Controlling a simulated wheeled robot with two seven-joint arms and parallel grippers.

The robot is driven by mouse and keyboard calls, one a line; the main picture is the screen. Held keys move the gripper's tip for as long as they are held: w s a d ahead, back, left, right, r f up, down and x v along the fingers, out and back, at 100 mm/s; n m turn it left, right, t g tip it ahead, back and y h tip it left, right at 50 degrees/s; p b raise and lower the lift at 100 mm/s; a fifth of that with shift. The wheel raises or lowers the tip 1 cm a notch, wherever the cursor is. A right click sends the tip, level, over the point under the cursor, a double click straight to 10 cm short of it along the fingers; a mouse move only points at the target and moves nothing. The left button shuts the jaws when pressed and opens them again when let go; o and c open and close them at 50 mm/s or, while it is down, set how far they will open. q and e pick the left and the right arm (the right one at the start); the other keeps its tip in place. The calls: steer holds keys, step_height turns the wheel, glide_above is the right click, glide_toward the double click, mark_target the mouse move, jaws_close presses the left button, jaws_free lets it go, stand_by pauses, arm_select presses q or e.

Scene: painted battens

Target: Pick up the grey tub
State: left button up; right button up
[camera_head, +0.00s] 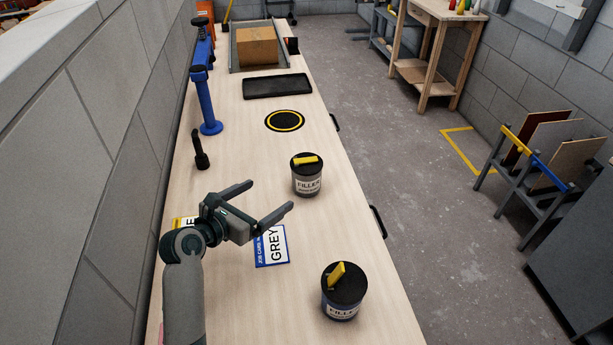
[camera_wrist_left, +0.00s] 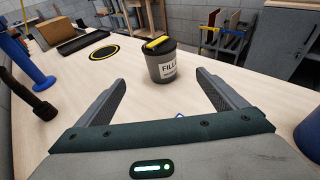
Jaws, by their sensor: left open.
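The grey tub (camera_head: 308,183), labelled FILLER, stands upright on the bench with a black lid and a yellow piece on top. It also shows in the left wrist view (camera_wrist_left: 161,66), ahead of and between the fingers. My left gripper (camera_head: 269,196) is open and empty, its fingers pointing towards the grey tub with a gap before it. A second FILLER tub (camera_head: 342,298) with a blue body stands nearer, at the lower right. A job card reading GREY (camera_head: 272,247) lies flat by my left gripper. My right gripper is not in view.
A black disc with a yellow ring (camera_head: 285,121), a black tray (camera_head: 277,86) and a cardboard box (camera_head: 257,45) lie further along the bench. A blue post (camera_head: 208,105) and a dark upright tool (camera_head: 200,153) stand on the left.

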mark_target(297, 176)
arm_select(q)
steer(key=p+x, duration=0.2)
steer(key=x, duration=1)
steer(key=shift+w+f, duration=0.1)
steer(key=shift+w+d+p, duration=0.45)
steer(key=shift+w+d, duration=0.05)
steer(key=shift+w, duration=0.1)
steer(key=shift+p+x, duration=0.3)
steer(key=shift+x, duration=1.55)
steer(key=shift+f, duration=0.15)
steer(key=c, duration=1.5)
steer(key=shift+r, duration=0.25)
step_height(297, 176, up, 10)
steer(key=shift+f+b, duration=0.1)
steer(key=shift+b, duration=0.4)
